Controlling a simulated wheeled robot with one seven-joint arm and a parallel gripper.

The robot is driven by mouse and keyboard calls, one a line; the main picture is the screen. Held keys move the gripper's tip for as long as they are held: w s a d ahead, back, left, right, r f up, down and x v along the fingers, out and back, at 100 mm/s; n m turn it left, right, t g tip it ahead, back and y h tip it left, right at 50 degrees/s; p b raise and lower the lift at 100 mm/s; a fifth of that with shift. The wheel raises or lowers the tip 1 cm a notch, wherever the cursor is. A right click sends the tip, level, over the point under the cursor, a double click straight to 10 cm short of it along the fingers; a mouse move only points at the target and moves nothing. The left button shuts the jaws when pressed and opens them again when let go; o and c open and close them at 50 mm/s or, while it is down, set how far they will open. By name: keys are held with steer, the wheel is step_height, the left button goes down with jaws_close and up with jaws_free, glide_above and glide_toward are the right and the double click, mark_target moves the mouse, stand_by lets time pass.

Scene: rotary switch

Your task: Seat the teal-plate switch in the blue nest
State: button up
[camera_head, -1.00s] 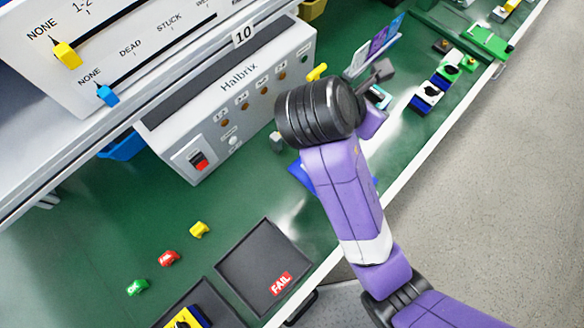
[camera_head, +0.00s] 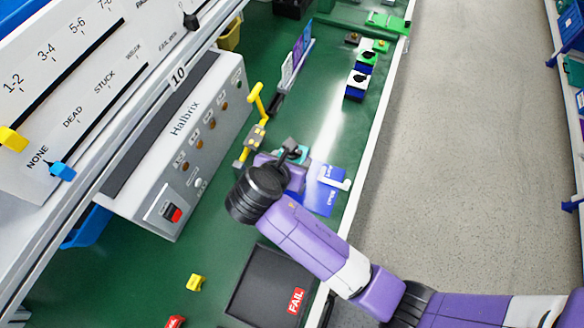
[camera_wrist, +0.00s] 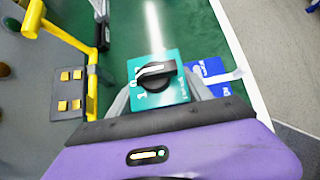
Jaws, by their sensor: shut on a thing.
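My gripper (camera_wrist: 160,92) is shut on the teal-plate switch (camera_wrist: 158,77), with one finger on each side of it. The switch has a square teal plate with white marks and a black round knob with a pale bar, and it faces the wrist camera. In the head view my gripper (camera_head: 288,156) and the switch (camera_head: 301,150) are over the bench, partly hidden by my wrist. A blue panel (camera_head: 322,196) with white lettering lies right beside them, and it also shows in the wrist view (camera_wrist: 207,72). I cannot make out a blue nest for certain.
A yellow clamp fixture (camera_head: 257,134) stands left of my gripper, near the grey Halbrix box (camera_head: 180,140). A white bar (camera_head: 334,178) lies across the blue panel. Other switches (camera_head: 357,82) stand farther up the bench. A black FAIL tray (camera_head: 262,285) lies nearer.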

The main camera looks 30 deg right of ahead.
steer(key=shift+f, duration=2.7)
steer(key=o, duration=1.6)
steer(key=shift+f, duration=0.15)
steer(key=v, duration=1.2)
